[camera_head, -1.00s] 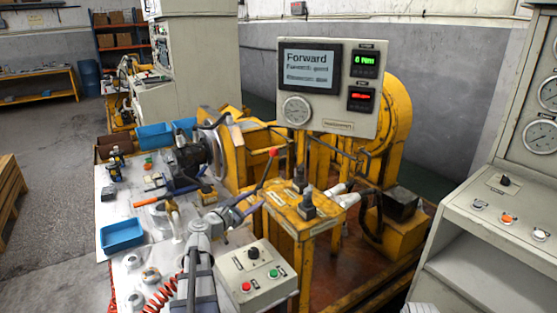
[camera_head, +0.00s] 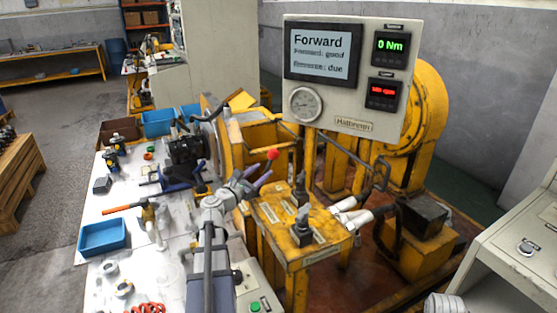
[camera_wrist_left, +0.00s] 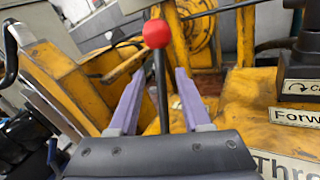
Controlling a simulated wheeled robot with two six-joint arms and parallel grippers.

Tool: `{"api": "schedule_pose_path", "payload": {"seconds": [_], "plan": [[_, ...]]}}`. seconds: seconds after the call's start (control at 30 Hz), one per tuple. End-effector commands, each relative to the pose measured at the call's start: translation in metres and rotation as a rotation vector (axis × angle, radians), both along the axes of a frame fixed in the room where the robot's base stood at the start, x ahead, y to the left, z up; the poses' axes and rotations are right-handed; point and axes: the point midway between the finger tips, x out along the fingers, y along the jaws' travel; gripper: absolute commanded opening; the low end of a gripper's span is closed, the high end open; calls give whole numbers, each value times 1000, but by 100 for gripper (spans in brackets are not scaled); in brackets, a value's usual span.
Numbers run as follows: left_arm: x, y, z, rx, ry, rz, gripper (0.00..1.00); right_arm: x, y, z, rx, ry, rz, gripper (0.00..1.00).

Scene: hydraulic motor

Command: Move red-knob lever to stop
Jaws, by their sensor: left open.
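The red-knob lever has a round red knob (camera_head: 272,154) on a dark rod, at the yellow stand's left side in the head view. In the left wrist view the knob (camera_wrist_left: 156,33) stands above a near-upright rod. My left gripper (camera_head: 257,184) has purple fingers and is open just below the knob. In the left wrist view its fingers (camera_wrist_left: 161,72) lie on either side of the rod, apart from it; the rod's foot is hidden behind the gripper body. My right gripper is not in view.
Two dark levers stand on the yellow stand (camera_head: 285,240), right of the red knob. A display (camera_head: 321,50) reads "Forward", "good" and "due"; a meter (camera_head: 391,48) reads 0 Nm. A white bench (camera_head: 125,195) with tools and a blue tray (camera_head: 103,238) lies left.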

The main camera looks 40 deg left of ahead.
Motion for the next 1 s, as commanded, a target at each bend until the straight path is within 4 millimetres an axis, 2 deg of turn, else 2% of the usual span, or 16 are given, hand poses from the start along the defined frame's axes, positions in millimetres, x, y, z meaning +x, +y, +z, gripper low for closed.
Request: {"api": "schedule_pose_path", "payload": {"seconds": [0.27,0.7,1.0], "plan": [[13,2,0,0,0,-2,48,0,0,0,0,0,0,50],[74,6,0,1,1,-2,48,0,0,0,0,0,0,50],[78,5,0,1,0,0,48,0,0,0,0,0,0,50]]}}
